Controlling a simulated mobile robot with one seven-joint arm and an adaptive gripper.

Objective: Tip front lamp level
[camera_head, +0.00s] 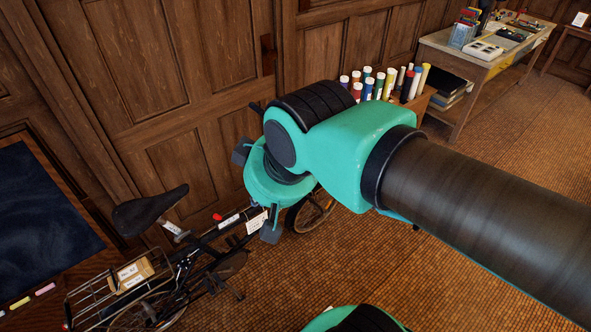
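A black bicycle (200,258) stands at the lower left, its saddle (150,210) and rear rack towards me. Part of its front wheel (314,212) shows below my teal wrist. I cannot see the front lamp; my arm covers the bicycle's front end. A small dark piece (256,107) sticks out above the wrist, and I cannot tell what it is. My gripper (256,192) is mostly hidden behind the wrist.
A labelled parcel (134,274) sits on the rear rack. A dark board (40,225) stands at the left. Wood-panelled walls (130,70) rise behind the bicycle. Coloured tubes (380,85) and a workbench (440,42) are at the back right. The brown floor (480,190) is clear at right.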

